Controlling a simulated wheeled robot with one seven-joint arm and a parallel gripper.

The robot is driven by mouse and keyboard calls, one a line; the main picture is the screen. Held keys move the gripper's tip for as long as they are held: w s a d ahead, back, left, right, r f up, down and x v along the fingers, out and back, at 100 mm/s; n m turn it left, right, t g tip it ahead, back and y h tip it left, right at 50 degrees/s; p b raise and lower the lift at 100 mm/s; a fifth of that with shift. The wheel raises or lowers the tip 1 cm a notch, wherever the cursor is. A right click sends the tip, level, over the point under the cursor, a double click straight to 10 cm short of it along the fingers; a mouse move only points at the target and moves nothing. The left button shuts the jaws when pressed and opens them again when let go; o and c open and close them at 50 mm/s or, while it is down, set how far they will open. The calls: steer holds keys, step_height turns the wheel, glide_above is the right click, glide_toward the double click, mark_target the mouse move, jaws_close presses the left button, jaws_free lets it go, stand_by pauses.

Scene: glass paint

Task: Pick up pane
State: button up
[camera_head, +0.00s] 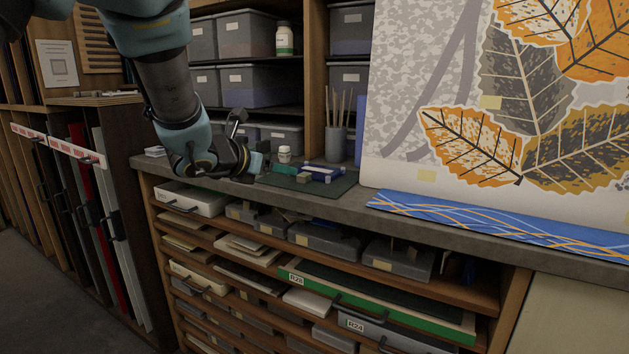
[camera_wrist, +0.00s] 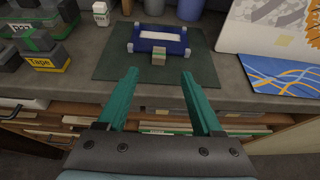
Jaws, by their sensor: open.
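A blue holder (camera_wrist: 157,40) with pale corner blocks lies on a dark green mat (camera_wrist: 112,65), with a flat whitish piece (camera_wrist: 160,35) inside it that may be the pane; I cannot tell for sure. A small tan and green block (camera_wrist: 158,57) sits at the holder's near side. In the head view, the holder (camera_head: 326,168) lies on the mat (camera_head: 335,187) on the grey counter. My gripper (camera_wrist: 160,74) is open, with two teal fingers apart and nothing between them. It points toward the block and holder, short of both. It also shows in the head view (camera_head: 272,170).
A large leaf-painted panel (camera_head: 400,90) stands at the right, with a blue patterned strip (camera_head: 490,222) before it. A brush cup (camera_head: 336,142) stands behind. Filled shelves lie below the counter.

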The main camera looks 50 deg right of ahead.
mark_target(302, 175)
steer(key=p+x, duration=0.1)
steer(key=x, duration=0.4)
steer(key=shift+p+x, duration=1.4)
steer(key=shift+x, duration=1.45)
steer(key=shift+w+a+f, duration=0.1)
steer(key=shift+f, duration=0.1)
steer(key=shift+c, duration=0.4)
jaws_close()
